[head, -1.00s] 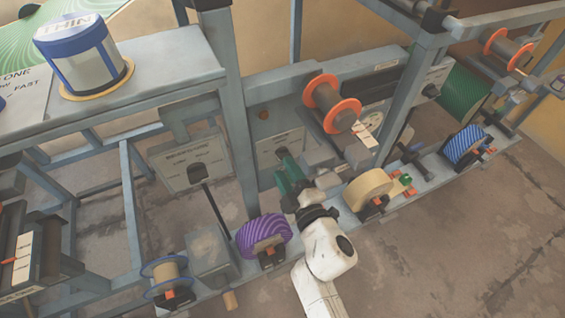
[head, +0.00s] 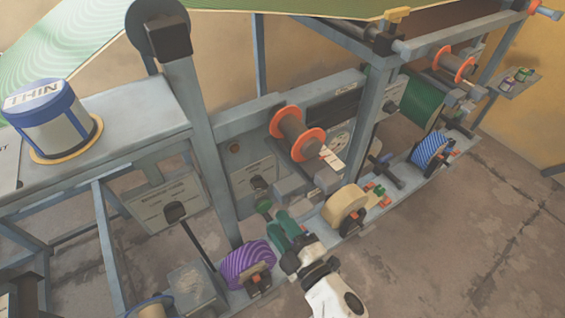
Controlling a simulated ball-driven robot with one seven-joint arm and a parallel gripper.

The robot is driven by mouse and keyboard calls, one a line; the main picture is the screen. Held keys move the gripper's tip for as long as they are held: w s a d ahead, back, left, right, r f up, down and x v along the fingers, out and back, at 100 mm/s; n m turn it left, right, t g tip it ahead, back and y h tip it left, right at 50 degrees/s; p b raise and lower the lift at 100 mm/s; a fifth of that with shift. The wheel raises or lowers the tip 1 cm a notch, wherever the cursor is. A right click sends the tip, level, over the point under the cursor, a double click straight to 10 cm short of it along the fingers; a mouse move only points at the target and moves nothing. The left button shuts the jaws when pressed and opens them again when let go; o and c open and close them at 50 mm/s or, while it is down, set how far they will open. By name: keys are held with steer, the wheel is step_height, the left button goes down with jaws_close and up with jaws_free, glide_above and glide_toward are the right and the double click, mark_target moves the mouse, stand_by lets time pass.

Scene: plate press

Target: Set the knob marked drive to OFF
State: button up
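A grey panel (head: 258,171) with a small printed label is on the frame behind my gripper. Its lettering is too small to read, so I cannot confirm it is the drive panel. A dark knob (head: 259,184) stands out from its lower part; I cannot tell its setting. A gap appears between the fingers and the knob. I cannot tell whether the fingers are open or shut, and I see nothing held.
A purple roller (head: 246,262) is left of my gripper and a cream roll (head: 344,206) is right of it. An orange-flanged spool (head: 296,133) overhangs from above. A lever with a black head (head: 176,212) stands at left by another labelled panel (head: 160,198).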

steer(key=s+d+m+g+h+p, duration=0.1)
steer(key=d+m+g+h+p, duration=0.15)
steer(key=d+m+h, duration=0.65)
steer(key=s+d+m+g+h+p, duration=0.1)
steer(key=s+d+m+h+p, duration=0.2)
steer(key=d, duration=1.1)
steer(key=s+d+r+m+g+p, duration=0.1)
steer(key=s+m+g, duration=0.1)
steer(key=s, duration=0.5)
steer(key=s+d+m+g+y+p, duration=0.1)
steer(key=s+d+m+g+p, duration=0.1)
steer(key=s+g, duration=0.3)
steer(key=s+d+r+m+g+p, duration=0.1)
steer(key=s+d+m+g, duration=0.1)
steer(key=s, duration=0.6)
steer(key=shift+s+d+r+m+g+y+p, duration=0.15)
steer(key=shift+s+r+m+g+y+p, duration=0.25)
steer(key=shift+m+g, duration=0.35)
steer(key=shift+w, duration=0.1)
